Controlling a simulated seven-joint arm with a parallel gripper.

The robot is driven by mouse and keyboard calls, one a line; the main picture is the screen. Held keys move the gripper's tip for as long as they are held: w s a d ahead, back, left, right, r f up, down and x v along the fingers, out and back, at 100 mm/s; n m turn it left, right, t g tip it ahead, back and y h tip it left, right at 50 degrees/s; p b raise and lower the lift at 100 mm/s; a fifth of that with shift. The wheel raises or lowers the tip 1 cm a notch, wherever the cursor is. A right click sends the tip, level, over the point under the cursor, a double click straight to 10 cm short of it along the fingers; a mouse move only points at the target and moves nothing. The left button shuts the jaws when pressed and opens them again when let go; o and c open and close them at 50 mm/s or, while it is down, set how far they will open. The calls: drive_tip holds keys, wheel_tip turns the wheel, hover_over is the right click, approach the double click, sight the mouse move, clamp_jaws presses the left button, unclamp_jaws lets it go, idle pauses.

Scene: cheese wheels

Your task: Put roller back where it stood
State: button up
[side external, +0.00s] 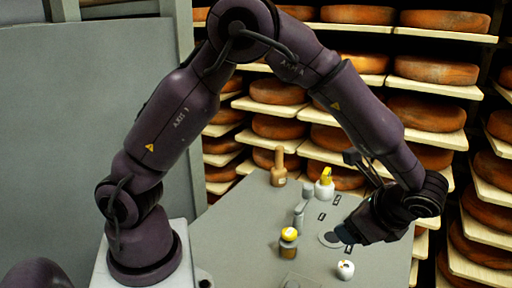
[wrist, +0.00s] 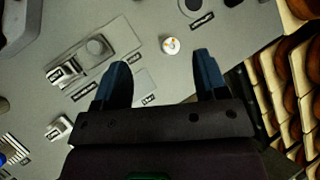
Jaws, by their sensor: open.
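My gripper (side external: 345,235) hangs low over the right part of the grey table in the side view. In the wrist view its two blue fingers (wrist: 160,62) stand wide apart with nothing between them. I cannot tell for sure which thing is the roller. A grey upright piece with a rounded top (side external: 303,205) stands mid-table.
A brown wooden-looking piece (side external: 279,168) and a white bottle with a yellow top (side external: 325,184) stand toward the back. A brown jar with a yellow lid (side external: 289,243) stands nearer. Dark labels and marked outlines lie on the grey table (side external: 240,225). Shelves of cheese wheels (side external: 433,70) line the back and right.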

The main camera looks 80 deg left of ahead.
drive_tip(key=s+a+r+n+t+h, duration=0.3)
drive_tip(key=s+r+n, duration=0.3)
drive_tip(key=s, duration=0.3)
drive_tip(key=s+a+r+n+t+h, duration=0.3)
drive_tip(key=s+r+n+h, duration=0.2)
drive_tip(key=s+r, duration=0.3)
drive_tip(key=shift+s+r+n, duration=0.3)
drive_tip(key=shift+s+n, duration=0.15)
drive_tip(key=shift+n, duration=0.35)
drive_tip(key=shift+a, duration=0.1)
